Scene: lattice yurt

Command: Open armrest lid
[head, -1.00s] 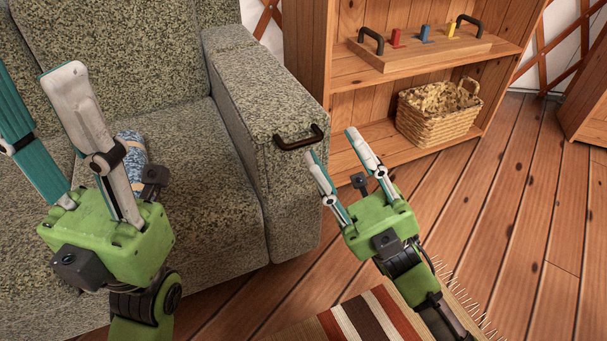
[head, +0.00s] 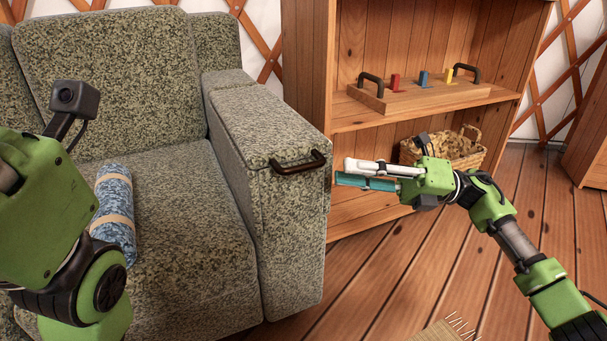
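The armrest (head: 270,130) of the speckled grey-green sofa stands in the middle of the head view. Its padded lid (head: 245,105) lies flat on top, closed. A dark handle (head: 298,165) sits at the lid's front edge. My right gripper (head: 342,172) is to the right of the handle, its fingers pointing left at it. The two fingers are apart with nothing between them, and the tips look short of the handle. My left gripper's green body (head: 40,195) is at the left edge, in front of the sofa; its fingers cannot be made out.
A blue patterned roll (head: 114,215) with tan bands lies on the sofa seat. A wooden shelf (head: 430,115) stands right of the armrest, close behind my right gripper. It holds a board (head: 430,96) with coloured pegs and a wicker basket (head: 465,150). Plank floor is open at right.

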